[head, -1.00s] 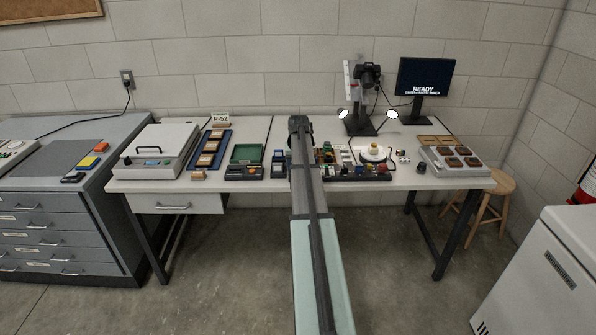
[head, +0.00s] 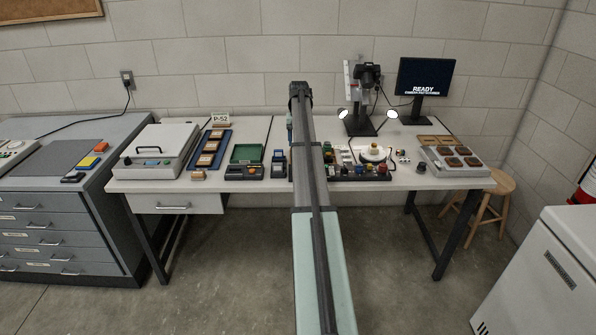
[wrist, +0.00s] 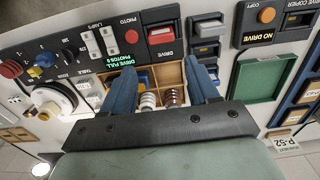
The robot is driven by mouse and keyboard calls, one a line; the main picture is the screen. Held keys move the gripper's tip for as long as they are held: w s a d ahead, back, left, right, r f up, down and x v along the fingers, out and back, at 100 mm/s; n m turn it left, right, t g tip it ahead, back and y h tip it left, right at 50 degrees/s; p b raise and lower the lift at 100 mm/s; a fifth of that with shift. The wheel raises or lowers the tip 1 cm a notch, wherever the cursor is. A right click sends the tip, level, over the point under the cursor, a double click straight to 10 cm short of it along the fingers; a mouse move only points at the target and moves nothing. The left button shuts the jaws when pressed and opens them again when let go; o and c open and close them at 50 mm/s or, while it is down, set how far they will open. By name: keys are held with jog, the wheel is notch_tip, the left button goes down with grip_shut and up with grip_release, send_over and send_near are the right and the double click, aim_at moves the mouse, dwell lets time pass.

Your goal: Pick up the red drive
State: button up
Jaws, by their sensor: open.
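The red drive (wrist: 159,30) appears to be the small red block in the dark slot marked DRIVE, on the console (wrist: 100,57) in the wrist view. A round red button (wrist: 131,36) marked PHOTO is beside it. My gripper (wrist: 160,67) is open and empty. Its two blue fingers are apart above a wooden compartment tray (wrist: 171,76), and the red drive shows beyond their tips.
A lit screen reading DRIVE FULL (wrist: 122,92) is by the left finger. Grey slotted holders (wrist: 205,28) and a green tray (wrist: 258,80) are to the right. In the head view a camera stand (head: 362,125) and monitor (head: 426,80) stand at the table's back.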

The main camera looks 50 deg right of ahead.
notch_tip(320, 180, down, 7)
jog(key=shift+r, duration=0.1)
jog(key=shift+a+f, duration=0.2)
jog(key=shift+f, duration=1.1)
jog(key=shift+a+f, duration=0.15)
jog(key=shift+f, duration=1.1)
jog(key=c, duration=0.8)
